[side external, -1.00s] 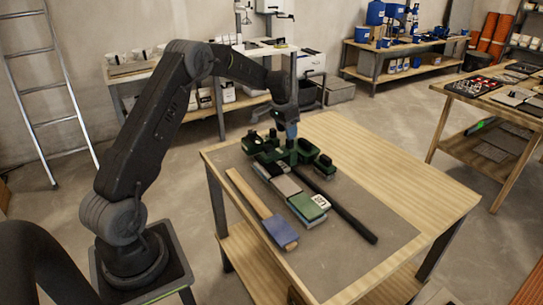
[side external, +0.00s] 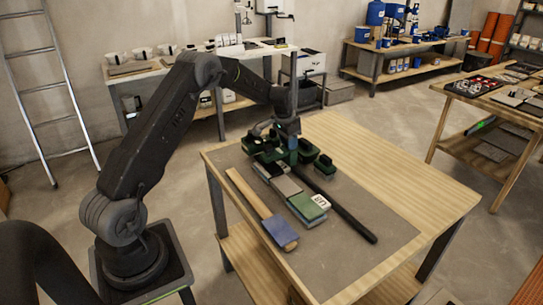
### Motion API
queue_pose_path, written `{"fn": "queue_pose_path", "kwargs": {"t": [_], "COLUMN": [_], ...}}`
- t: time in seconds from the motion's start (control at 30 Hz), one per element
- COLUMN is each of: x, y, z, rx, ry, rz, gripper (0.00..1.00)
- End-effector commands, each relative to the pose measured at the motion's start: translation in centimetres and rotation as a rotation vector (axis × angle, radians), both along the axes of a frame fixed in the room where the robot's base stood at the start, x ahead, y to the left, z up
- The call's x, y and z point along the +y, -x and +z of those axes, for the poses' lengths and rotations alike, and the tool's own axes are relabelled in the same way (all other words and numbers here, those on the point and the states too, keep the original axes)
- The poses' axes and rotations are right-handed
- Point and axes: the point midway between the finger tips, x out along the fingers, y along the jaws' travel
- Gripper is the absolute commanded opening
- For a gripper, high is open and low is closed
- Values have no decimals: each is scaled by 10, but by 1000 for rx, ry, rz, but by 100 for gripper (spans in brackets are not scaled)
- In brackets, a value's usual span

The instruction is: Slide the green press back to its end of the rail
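The green press (side external: 273,154) sits at the far end of the dark rail (side external: 345,212), on the grey mat (side external: 370,262) of the wooden table. A row of tiles lies beside the rail, with a grey tile (side external: 286,186) and a green tile (side external: 307,206) at its near end. My gripper (side external: 289,136) is low over the press, pointing down, right at its upper part. I cannot tell whether it touches the press. Its fingers are small and dark here, so their opening cannot be made out.
A wooden bar (side external: 247,192) with a blue block (side external: 281,232) at its near end lies left of the tiles. A small dark green block (side external: 325,167) stands right of the press. The table's right side (side external: 400,175) is bare wood.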

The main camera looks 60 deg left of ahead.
Motion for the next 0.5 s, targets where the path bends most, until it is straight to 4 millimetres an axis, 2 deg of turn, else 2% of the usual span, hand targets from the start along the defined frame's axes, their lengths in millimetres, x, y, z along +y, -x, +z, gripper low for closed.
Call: {"fn": "queue_pose_path", "kwargs": {"t": [0.03, 0.27, 0.5], "x": [0, 0, -11], "y": [0, 0, 0], "z": [0, 0, 0], "rx": [0, 0, 0], "ry": [0, 0, 1], "rz": [0, 0, -1], "gripper": [25, 3, 3]}}
